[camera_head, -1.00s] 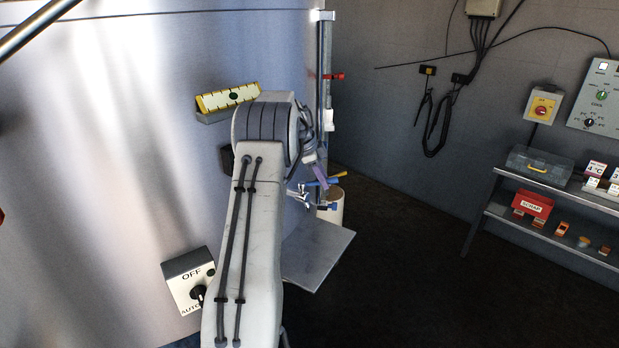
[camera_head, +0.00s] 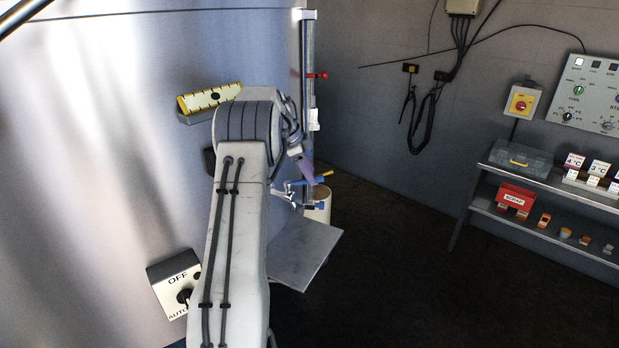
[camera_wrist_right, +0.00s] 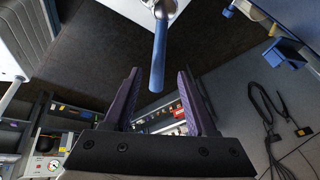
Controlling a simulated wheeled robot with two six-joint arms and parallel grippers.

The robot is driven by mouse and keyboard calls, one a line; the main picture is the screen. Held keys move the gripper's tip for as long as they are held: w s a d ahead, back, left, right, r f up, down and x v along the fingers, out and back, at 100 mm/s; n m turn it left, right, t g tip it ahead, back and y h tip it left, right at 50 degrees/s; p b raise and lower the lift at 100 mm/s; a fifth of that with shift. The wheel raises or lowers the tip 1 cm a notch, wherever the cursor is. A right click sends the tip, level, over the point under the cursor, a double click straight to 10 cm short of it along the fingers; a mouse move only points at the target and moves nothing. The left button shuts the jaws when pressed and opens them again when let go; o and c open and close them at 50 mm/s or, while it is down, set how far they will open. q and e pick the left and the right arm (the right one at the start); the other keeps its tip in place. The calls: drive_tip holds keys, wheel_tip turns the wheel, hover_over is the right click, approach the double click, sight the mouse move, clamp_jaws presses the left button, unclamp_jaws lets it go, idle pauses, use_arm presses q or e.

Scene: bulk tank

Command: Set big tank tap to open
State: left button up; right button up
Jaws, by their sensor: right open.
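The big tank (camera_head: 90,130) is a large curved steel wall filling the left of the head view. Near its right edge is a small metal tap (camera_head: 283,194) with a blue lever, partly hidden by my right arm. In the right wrist view the blue lever (camera_wrist_right: 158,60) hangs from the metal tap body (camera_wrist_right: 160,8) and lies in line with the gap between the fingers. My right gripper (camera_head: 306,170) is open beside the tap; its purple fingers (camera_wrist_right: 158,80) stand on either side of the lever's end. Contact cannot be told. My left gripper is not in view.
A grey plate (camera_head: 304,252) juts out below the tap. A gauge column (camera_head: 309,90) and a yellow-tipped handle (camera_head: 327,174) stand close to the gripper. An OFF/AUTO switch box (camera_head: 178,284) is on the tank. Shelves (camera_head: 560,178) stand right; dark floor between is clear.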

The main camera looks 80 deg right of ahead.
wheel_tip(320, 180, up, 2)
drive_tip(key=shift+r, duration=0.1)
drive_tip(key=s+a+r+b, duration=0.1)
drive_tip(key=s+a+r, duration=0.1)
drive_tip(key=s+r, duration=0.5)
drive_tip(key=s, duration=0.4)
drive_tip(key=shift+s+b, duration=0.3)
drive_tip(key=shift+b, duration=0.1)
